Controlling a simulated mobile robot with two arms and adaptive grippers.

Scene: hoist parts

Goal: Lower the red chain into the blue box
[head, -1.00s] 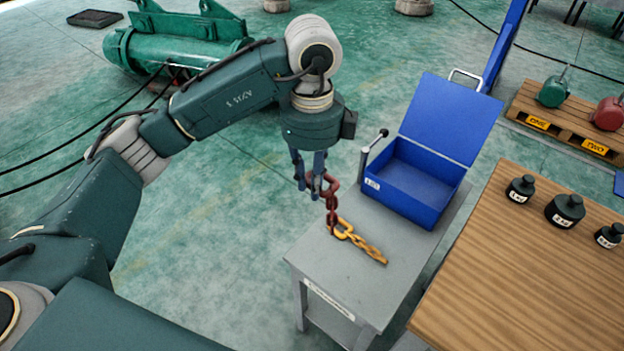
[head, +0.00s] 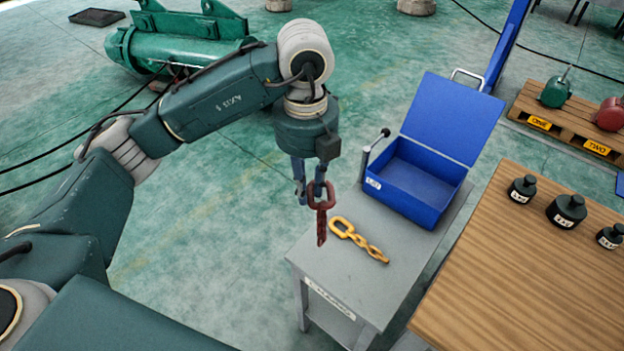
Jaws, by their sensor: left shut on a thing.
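The red chain (head: 321,222) hangs from my left gripper (head: 310,192), which is shut on its top link. The chain hangs at the left edge of the grey table, left of a yellow chain. Whether its lower end touches the table is hard to tell. The blue box (head: 408,196) stands on the table's far part with its lid (head: 452,117) raised. The box looks empty in the part I see. My left gripper is left of the box and apart from it. My right gripper is not in view.
The yellow chain (head: 365,243) lies on the grey table (head: 345,285). An upright lever (head: 367,160) stands at the box's left side. A wooden table (head: 535,265) with black weights (head: 566,211) is at the right. The table top between the yellow chain and the box is clear.

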